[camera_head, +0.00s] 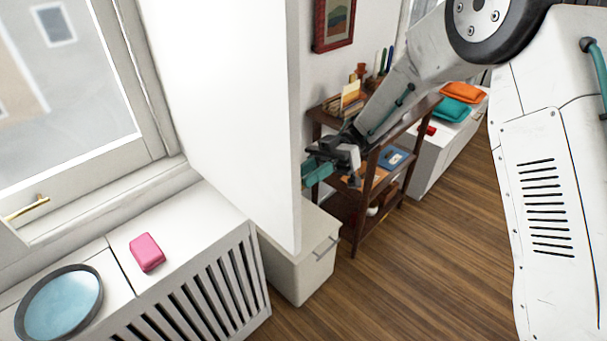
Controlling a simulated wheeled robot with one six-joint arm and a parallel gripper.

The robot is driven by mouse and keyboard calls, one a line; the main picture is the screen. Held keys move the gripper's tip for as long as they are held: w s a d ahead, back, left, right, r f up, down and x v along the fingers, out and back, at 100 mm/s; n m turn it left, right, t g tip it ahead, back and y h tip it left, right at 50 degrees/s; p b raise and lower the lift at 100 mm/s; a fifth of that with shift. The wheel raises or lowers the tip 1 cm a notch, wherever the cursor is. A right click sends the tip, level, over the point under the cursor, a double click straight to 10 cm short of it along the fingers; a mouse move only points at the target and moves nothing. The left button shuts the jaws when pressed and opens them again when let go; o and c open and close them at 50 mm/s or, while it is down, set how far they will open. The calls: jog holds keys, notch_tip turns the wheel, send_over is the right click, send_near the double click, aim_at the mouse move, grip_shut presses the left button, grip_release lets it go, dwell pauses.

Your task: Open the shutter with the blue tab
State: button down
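A plain white upright panel (225,110), which looks like a shutter, stands out from the right side of the window frame. Its near vertical edge faces my arm. My gripper (322,171) is just to the right of that edge, with teal parts at its tip close to the panel. I cannot tell whether it touches the panel, and part of it may be hidden behind the edge. I cannot tell whether its fingers are open or shut. No blue tab shows clearly; the teal at the tip may be the fingers themselves.
A white sill over a slatted cover holds a pink block (147,252) and a round blue-topped dish (60,303). A white cabinet (305,262) stands below the panel. A brown shelf (358,222) with small items is behind my gripper. Wooden floor (425,275) is clear at right.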

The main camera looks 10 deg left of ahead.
jog(key=c, duration=1.1)
grip_release()
jog(key=shift+w+r, duration=0.1)
jog(key=shift+w, duration=0.1)
jog(key=v, duration=0.7)
jog(key=shift+w+d, duration=0.3)
